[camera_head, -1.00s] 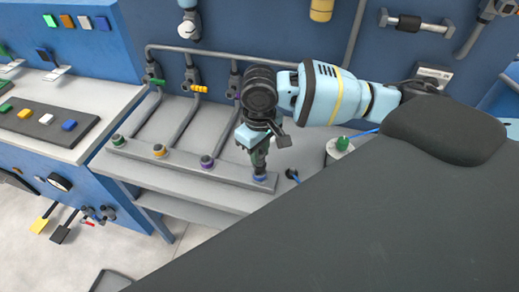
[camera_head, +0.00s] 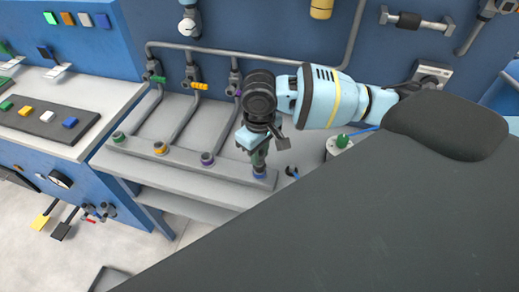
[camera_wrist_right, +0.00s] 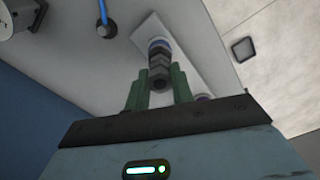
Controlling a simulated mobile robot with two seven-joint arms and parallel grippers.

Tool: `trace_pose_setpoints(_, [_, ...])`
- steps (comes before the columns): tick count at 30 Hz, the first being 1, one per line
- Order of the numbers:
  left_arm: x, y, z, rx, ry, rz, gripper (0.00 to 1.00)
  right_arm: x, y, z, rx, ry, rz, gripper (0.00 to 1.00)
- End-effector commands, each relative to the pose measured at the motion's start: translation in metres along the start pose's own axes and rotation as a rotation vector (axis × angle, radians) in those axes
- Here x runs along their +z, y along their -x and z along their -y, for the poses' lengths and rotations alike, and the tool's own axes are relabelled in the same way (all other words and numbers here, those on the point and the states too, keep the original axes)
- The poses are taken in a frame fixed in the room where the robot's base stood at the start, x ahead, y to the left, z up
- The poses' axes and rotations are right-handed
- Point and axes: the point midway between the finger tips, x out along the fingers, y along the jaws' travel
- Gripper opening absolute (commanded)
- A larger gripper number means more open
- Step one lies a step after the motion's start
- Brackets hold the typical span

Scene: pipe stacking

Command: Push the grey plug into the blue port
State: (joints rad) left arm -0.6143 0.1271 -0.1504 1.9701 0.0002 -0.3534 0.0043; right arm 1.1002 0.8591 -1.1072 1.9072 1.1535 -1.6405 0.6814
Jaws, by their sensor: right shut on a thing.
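My right gripper (camera_head: 259,155) points down above the front rail and is shut on the grey plug (camera_wrist_right: 158,70). In the right wrist view, the plug sits between the green fingers (camera_wrist_right: 160,92) as a dark stepped piece. The blue port (camera_head: 259,173) is at the right end of the rail, directly under the gripper. It also shows as a blue ring (camera_wrist_right: 159,43) at the plug's far end. The plug lines up with the port and looks at or in its mouth; I cannot tell how deep. My left gripper is not in view.
The rail (camera_head: 180,163) also carries a green port (camera_head: 118,137), a yellow port (camera_head: 160,148) and a purple port (camera_head: 207,159). Grey pipes with valves stand behind. A green-topped fitting (camera_head: 342,141) and a blue cable are to the right.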

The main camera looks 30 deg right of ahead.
Motion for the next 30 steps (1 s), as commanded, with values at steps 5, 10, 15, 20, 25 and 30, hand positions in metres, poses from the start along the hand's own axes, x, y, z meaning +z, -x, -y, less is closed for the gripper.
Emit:
trace_pose_setpoints(5, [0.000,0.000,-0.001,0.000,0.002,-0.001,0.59,0.001,-0.004,0.000,-0.001,0.000,0.003,0.00])
trace_pose_setpoints(10, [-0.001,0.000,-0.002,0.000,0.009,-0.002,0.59,0.000,-0.003,0.000,0.000,0.000,0.001,0.24])
trace_pose_setpoints(15, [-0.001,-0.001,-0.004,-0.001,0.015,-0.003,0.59,0.000,-0.003,0.000,0.000,0.000,0.001,0.47])
trace_pose_setpoints(20, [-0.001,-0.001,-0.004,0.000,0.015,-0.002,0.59,0.000,-0.003,0.000,0.000,0.000,0.001,0.49])
trace_pose_setpoints(25, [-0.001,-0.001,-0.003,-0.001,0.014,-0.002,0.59,0.000,-0.004,0.000,0.000,-0.001,0.002,0.49])
trace_pose_setpoints(30, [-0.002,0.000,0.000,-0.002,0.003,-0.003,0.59,-0.001,0.017,0.000,0.001,-0.001,-0.004,0.49])
